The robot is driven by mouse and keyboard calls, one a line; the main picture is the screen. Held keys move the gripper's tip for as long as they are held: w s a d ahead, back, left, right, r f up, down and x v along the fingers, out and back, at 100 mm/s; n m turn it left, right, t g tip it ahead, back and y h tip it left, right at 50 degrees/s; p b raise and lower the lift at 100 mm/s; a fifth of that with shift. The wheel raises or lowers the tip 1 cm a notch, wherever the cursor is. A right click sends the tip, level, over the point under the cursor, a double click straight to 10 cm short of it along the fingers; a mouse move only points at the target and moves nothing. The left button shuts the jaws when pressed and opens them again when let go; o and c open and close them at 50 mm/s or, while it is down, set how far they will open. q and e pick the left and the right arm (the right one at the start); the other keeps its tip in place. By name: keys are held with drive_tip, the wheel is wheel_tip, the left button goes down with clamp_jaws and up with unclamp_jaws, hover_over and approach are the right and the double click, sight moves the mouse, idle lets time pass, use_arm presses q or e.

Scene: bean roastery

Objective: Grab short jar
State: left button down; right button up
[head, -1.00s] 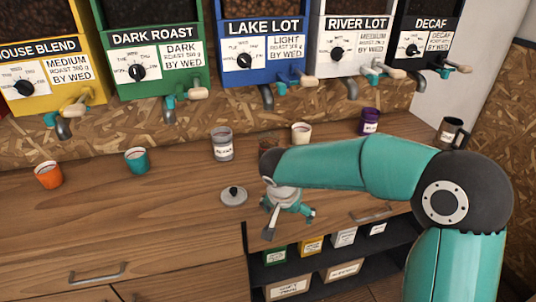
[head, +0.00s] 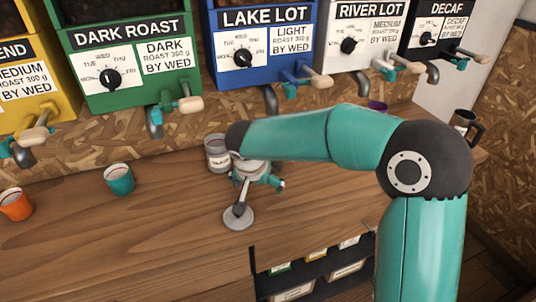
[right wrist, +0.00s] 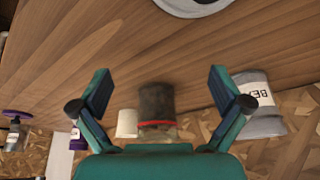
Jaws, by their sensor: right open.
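A short dark-brown jar with a red band (right wrist: 157,103) stands on the counter in the right wrist view, between my finger lines but beyond them. In the head view my right arm hides it. A grey labelled jar (right wrist: 262,105) stands to its right, partly behind a finger; the head view also shows it (head: 217,154) at the arm's left. I cannot tell for certain which is the short jar. My right gripper (head: 259,195) is open and empty over the counter; its spread fingers show in the right wrist view (right wrist: 160,75). My left gripper is not in view.
A cream cup (right wrist: 126,123) is beside the brown jar. Teal (head: 120,179) and orange (head: 16,204) cups stand left. Hopper spouts (head: 271,99) hang above the back. The front-left counter is clear.

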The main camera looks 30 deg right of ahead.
drive_tip(key=w+d, duration=0.1)
drive_tip(key=w+d+p, duration=0.1)
drive_tip(key=d, duration=0.1)
drive_tip(key=w+d+p, duration=0.1)
drive_tip(key=w+d, duration=0.1)
drive_tip(key=shift+d, duration=0.15)
drive_tip(key=w+d+p, duration=0.2)
drive_tip(key=w+d, duration=0.1)
drive_tip(key=shift+w+d+f+p, duration=0.1)
drive_tip(key=shift+d+f+p, duration=0.1)
drive_tip(key=shift+f+p, duration=0.15)
drive_tip(key=shift+f, duration=0.2)
drive_tip(key=c, duration=1.3)
drive_tip(key=shift+c, duration=0.2)
